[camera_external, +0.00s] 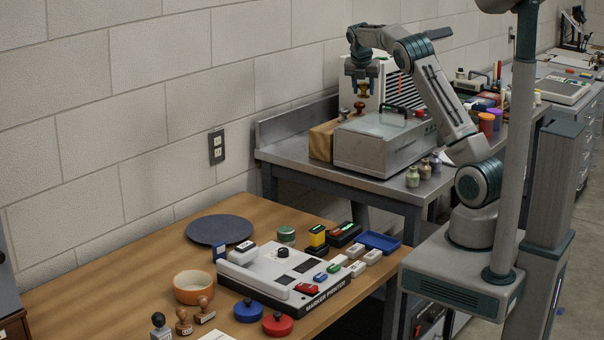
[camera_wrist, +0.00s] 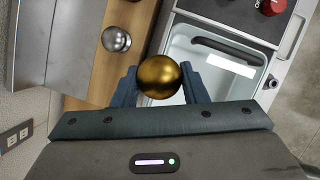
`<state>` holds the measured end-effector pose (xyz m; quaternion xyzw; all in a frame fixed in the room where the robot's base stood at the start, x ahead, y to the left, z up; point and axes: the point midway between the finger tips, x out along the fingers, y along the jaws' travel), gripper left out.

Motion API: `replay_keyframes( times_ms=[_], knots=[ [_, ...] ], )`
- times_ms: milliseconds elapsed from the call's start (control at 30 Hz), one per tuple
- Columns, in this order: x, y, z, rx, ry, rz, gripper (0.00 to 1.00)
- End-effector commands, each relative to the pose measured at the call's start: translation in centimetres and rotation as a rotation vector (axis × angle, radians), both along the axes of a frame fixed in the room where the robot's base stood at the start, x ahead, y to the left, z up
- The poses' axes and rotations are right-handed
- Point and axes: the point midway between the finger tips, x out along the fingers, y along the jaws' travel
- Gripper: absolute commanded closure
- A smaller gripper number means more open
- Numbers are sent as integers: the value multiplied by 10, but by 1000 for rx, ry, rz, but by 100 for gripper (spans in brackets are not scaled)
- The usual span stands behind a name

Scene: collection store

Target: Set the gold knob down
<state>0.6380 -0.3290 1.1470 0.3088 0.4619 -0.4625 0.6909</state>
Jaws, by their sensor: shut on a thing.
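The gold knob (camera_wrist: 159,77) is a shiny round ball in the wrist view, held between the two dark fingers of my gripper (camera_wrist: 159,88). In the external view my gripper (camera_external: 362,88) points down in the air above the steel bench, with the small brownish-gold knob (camera_external: 363,84) at its fingertips. The knob is off any surface. Its underside is hidden in the wrist view.
A silver knob (camera_wrist: 116,38) stands on a wooden block (camera_wrist: 118,62), left of the held knob. A grey machine with a pale top (camera_external: 385,125) is beside the block. Small jars (camera_external: 412,177) stand on the bench's front edge. A cluttered wooden table (camera_external: 120,265) is nearer.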

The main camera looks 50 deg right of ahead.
Motion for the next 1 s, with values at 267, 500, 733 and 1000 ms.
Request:
replay_keyframes(
  times_ms=[267, 500, 733, 1000],
  knots=[
    [-24, 16, 8, 2, -2, -52, 89],
    [-24, 80, -17, 4, 0, 86, 89],
    [-27, 151, -43, 1, 0, 278, 89],
    [-31, 207, -83, 0, -3, 427, 89]
  ],
)
